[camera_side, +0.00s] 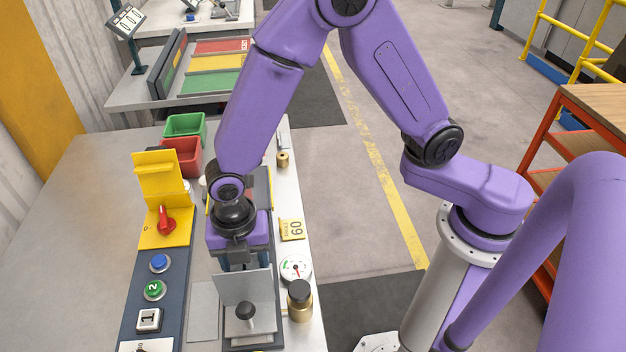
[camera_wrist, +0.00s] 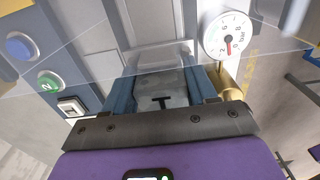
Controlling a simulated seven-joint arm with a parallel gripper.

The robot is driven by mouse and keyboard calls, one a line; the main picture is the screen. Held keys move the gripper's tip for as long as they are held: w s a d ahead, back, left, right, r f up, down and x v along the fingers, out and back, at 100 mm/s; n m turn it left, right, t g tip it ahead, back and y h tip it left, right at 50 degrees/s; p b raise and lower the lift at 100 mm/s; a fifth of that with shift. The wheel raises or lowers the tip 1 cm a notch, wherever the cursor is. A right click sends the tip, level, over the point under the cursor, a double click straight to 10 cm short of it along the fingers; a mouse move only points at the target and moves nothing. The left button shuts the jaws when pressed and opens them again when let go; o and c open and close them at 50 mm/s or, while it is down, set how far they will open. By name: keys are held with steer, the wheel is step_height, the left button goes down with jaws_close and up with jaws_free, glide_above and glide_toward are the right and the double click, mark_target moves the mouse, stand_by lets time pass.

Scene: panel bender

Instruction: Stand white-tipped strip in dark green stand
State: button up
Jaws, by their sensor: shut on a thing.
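My gripper (camera_side: 240,262) points down over the bench at the upright, see-through grey plate (camera_side: 245,286) of a small fixture. In the wrist view, the two blue-grey fingers of my gripper (camera_wrist: 168,88) stand on either side of a grey body with a black T-shaped mark or handle (camera_wrist: 163,103). The clear plate (camera_wrist: 158,57) shows just beyond them. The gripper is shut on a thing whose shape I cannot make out. I cannot pick out a white-tipped strip or a dark green stand in either view; my arm and gripper hide part of the bench.
A control panel (camera_side: 133,295) with blue and green buttons and a yellow box with a red switch stands left of my gripper. A dial gauge (camera_side: 296,268) and brass cylinder (camera_side: 300,302) stand close on the right. Red (camera_side: 181,157) and green (camera_side: 185,126) bins stand behind. The bench's left side is clear.

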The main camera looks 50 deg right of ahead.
steer(key=shift+r, duration=1.1)
stand_by(0.4)
steer(key=shift+r, duration=2.65)
steer(key=shift+r, duration=0.1)
steer(key=shift+r, duration=0.35)
step_height(320, 180, up, 11)
steer(key=w+d+f, duration=0.1)
steer(key=w+d, duration=1.7)
steer(key=d, duration=0.1)
steer(key=shift+w+a+f, duration=0.1)
steer(key=shift+a+f, duration=0.1)
steer(key=shift+f, duration=4.2)
steer(key=shift+w+a+f, duration=0.1)
steer(key=shift+a+f, duration=0.05)
steer(key=shift+f, duration=4.2)
